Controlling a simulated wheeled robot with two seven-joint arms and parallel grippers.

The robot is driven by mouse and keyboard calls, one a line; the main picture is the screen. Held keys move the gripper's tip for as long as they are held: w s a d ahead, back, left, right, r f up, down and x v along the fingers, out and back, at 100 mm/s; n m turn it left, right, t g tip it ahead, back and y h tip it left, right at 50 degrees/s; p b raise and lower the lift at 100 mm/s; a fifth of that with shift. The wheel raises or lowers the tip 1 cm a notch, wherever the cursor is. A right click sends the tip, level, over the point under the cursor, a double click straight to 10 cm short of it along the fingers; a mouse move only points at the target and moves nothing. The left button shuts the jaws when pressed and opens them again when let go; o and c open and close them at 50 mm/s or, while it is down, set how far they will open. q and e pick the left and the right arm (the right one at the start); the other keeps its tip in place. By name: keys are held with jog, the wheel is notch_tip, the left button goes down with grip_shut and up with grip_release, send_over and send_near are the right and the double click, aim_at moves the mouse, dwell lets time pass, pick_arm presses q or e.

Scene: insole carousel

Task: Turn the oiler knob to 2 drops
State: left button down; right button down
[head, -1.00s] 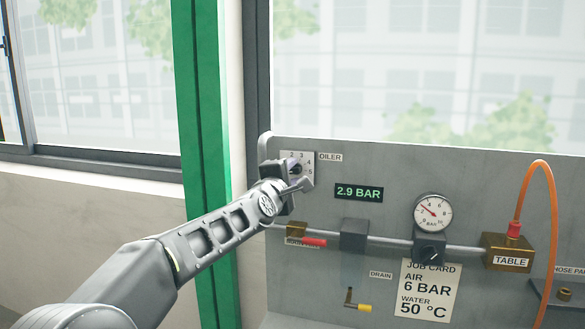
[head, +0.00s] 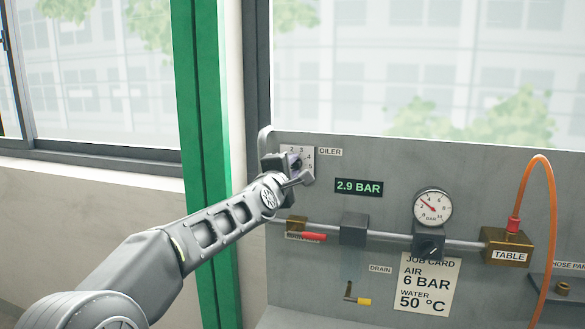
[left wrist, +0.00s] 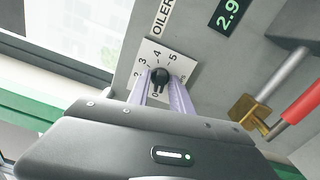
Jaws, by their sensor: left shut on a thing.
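The oiler knob (left wrist: 160,77) is small, round and black, on a pale dial plate (left wrist: 182,65) with numbers around it. In the left wrist view my left gripper (left wrist: 161,88) has its two pale purple fingers on either side of the knob, shut on it. I cannot clearly tell which number the knob points at. In the head view the gripper (head: 295,166) covers much of the dial plate (head: 309,153), beside the OILER label (head: 330,153), and mostly hides the knob. My right gripper is in neither view.
Below the dial are a red-handled valve (head: 313,236) and a grey pipe (head: 385,238). To the right are a 2.9 BAR display (head: 358,187), a pressure gauge (head: 432,206), a job card (head: 428,285) and an orange hose (head: 550,220). A green post (head: 203,120) stands left of the panel.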

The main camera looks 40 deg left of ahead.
pick_arm(q)
jog(key=shift+m, duration=0.4)
jog(key=m, duration=0.3)
jog(key=m+p, duration=0.1)
jog(key=m, duration=0.2)
jog(key=shift+m, duration=0.4)
jog(key=m, duration=0.3)
jog(key=shift+m+p, duration=0.4)
jog(key=shift+f+m+p, duration=0.1)
jog(key=shift+m+p, duration=0.45)
jog(key=shift+m, duration=1.65)
jog(key=c, duration=1.4)
grip_release()
jog(key=shift+c, duration=0.2)
